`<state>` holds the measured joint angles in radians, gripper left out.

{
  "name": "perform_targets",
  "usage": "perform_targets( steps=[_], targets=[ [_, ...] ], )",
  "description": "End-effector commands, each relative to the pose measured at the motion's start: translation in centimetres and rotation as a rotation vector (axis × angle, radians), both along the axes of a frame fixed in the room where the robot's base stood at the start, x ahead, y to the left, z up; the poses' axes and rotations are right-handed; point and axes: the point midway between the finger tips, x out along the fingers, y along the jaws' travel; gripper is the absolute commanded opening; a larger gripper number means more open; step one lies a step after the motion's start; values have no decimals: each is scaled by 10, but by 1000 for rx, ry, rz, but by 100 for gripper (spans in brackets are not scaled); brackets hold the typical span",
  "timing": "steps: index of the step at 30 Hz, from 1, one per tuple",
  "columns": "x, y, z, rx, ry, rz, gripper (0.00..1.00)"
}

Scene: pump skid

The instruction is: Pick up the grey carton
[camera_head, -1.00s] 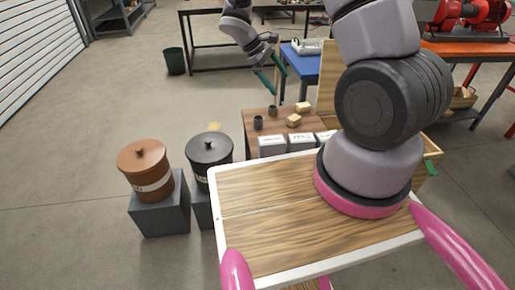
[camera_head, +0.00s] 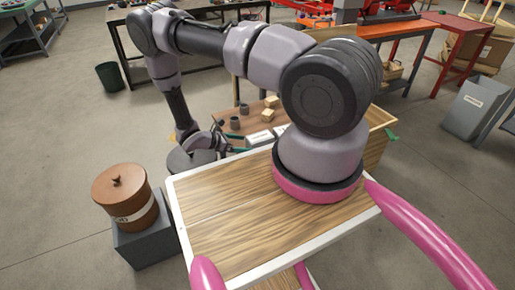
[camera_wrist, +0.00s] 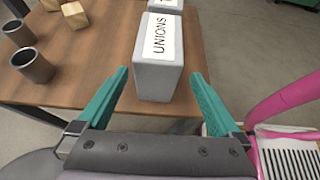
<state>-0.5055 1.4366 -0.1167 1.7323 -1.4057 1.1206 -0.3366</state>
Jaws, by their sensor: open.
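A light grey carton with a white label reading UNIONS (camera_wrist: 157,80) stands on the brown wooden table in the wrist view. My gripper (camera_wrist: 158,74) is open, with one teal finger on each side of the carton's near end. In the head view my gripper (camera_head: 228,143) is low at the table's left side, next to a white-labelled carton (camera_head: 260,138).
Dark cups (camera_wrist: 33,65) and wooden blocks (camera_wrist: 75,15) stand to the carton's left on the table (camera_wrist: 105,60). A brown lidded pot (camera_head: 125,197) stands on a grey block (camera_head: 146,238) at left.

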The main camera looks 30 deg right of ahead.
Motion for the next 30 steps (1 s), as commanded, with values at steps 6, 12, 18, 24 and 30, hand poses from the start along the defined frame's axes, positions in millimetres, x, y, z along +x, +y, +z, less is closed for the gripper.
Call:
perform_targets(
  steps=[6,12,18,24,30],
  targets=[
    [0,-32,-17,0,3,-3,100],
    [2,-45,-24,0,1,-3,100],
    [5,-70,-38,0,2,-5,100],
    [6,-83,-45,1,1,-2,100],
    [6,-83,-45,1,0,-2,77]
  ],
)
